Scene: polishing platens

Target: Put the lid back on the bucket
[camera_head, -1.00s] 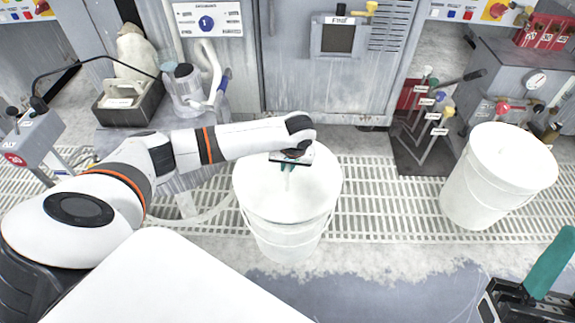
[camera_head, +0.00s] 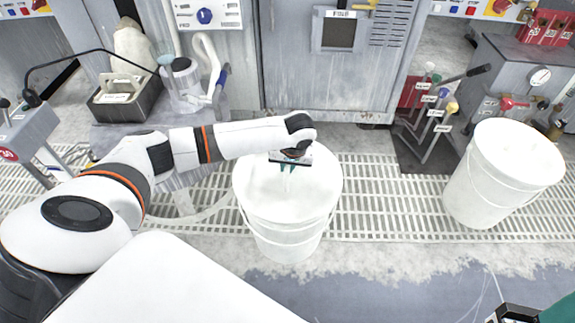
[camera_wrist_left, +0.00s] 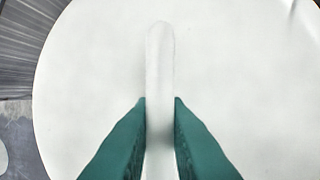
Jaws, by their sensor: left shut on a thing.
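A white bucket (camera_head: 288,236) stands upright in the middle of the head view. A round white lid (camera_head: 262,182) with a raised bar handle lies over its top; I cannot tell whether it is fully seated. My left gripper (camera_head: 288,166) is above the lid, shut on its handle. In the left wrist view, the green fingers (camera_wrist_left: 160,105) stand on both sides of the white handle (camera_wrist_left: 159,50), with the lid (camera_wrist_left: 240,70) filling most of the picture. My right gripper (camera_head: 530,314) only just shows at the bottom right corner; its jaw state is unclear.
A second white bucket (camera_head: 490,190) stands to the right; whether its top is open is unclear. Levers (camera_head: 432,120) stand behind, between the buckets. Grey cabinets (camera_head: 300,70) line the back. A light floor grating (camera_head: 385,200) runs around the buckets, with clear floor in front.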

